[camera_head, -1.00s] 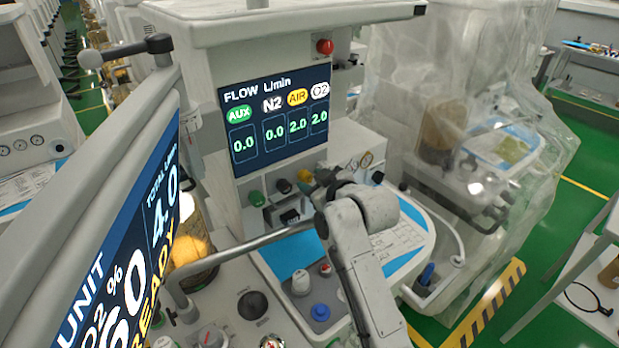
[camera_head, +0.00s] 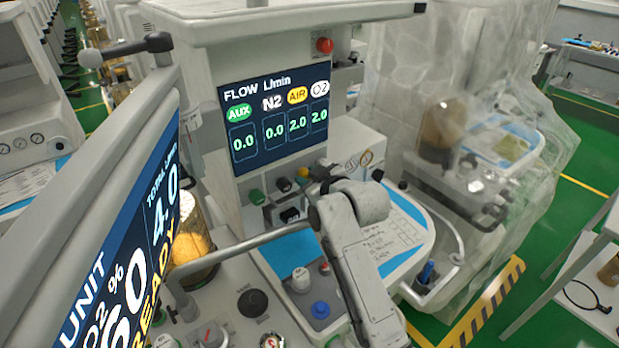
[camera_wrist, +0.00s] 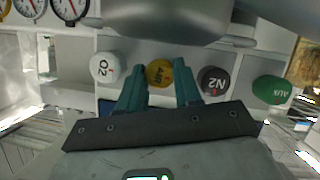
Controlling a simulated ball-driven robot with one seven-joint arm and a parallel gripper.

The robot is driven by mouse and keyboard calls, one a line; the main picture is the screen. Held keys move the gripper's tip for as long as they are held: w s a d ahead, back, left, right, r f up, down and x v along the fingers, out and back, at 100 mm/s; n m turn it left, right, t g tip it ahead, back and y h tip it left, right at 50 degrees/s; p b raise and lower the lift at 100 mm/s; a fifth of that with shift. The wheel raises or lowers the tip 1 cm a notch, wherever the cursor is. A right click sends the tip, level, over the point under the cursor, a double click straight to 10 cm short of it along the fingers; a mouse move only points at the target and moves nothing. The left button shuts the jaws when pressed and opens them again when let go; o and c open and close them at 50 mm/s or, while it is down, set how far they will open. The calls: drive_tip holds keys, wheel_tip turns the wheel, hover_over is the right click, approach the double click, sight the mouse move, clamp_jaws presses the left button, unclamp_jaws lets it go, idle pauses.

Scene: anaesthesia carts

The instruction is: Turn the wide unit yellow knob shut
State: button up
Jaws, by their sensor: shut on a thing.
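The yellow AIR knob (camera_wrist: 160,73) sits in a row of knobs in the wrist view, between the white O2 knob and the dark N2 knob. My gripper (camera_wrist: 160,84) has its two green fingers on either side of the yellow knob and is shut on it. In the head view the yellow knob (camera_head: 304,173) shows only in part, beside my arm. The wide unit's screen (camera_head: 276,118) reads AUX 0.0, N2 0.0, AIR 2.0 and O2 2.0.
The white O2 knob (camera_wrist: 105,67), dark N2 knob (camera_wrist: 213,81) and green AUX knob (camera_wrist: 271,90) stand close by. A grey rail (camera_head: 255,241) runs below the panel. A second screen (camera_head: 125,255) stands at the left. A plastic-covered unit (camera_head: 470,120) stands at the right.

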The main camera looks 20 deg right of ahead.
drive_tip(key=shift+c, duration=0.2)
drive_tip(key=shift+w+d+f+m+g+y+b, duration=0.1)
drive_tip(key=shift+d+m+g+y+b, duration=0.1)
drive_tip(key=shift+m+y, duration=1.35)
drive_tip(key=shift+d+f+m+g+y+b, duration=0.2)
drive_tip(key=shift+m+y, duration=0.65)
drive_tip(key=shift+m, duration=1.25)
drive_tip(key=shift+w+d+r+m+g+y+b, duration=0.1)
drive_tip(key=shift+m+y+b, duration=0.15)
drive_tip(key=shift+m+y, duration=1.3)
drive_tip(key=shift+m+h, duration=0.35)
drive_tip(key=shift+m, duration=0.05)
drive_tip(key=o, duration=0.8)
drive_tip(key=shift+c, duration=0.2)
drive_tip(key=b+v, duration=0.1)
drive_tip(key=v, duration=0.9)
drive_tip(key=shift+s+d+b, duration=0.25)
drive_tip(key=shift+s+b, duration=0.1)
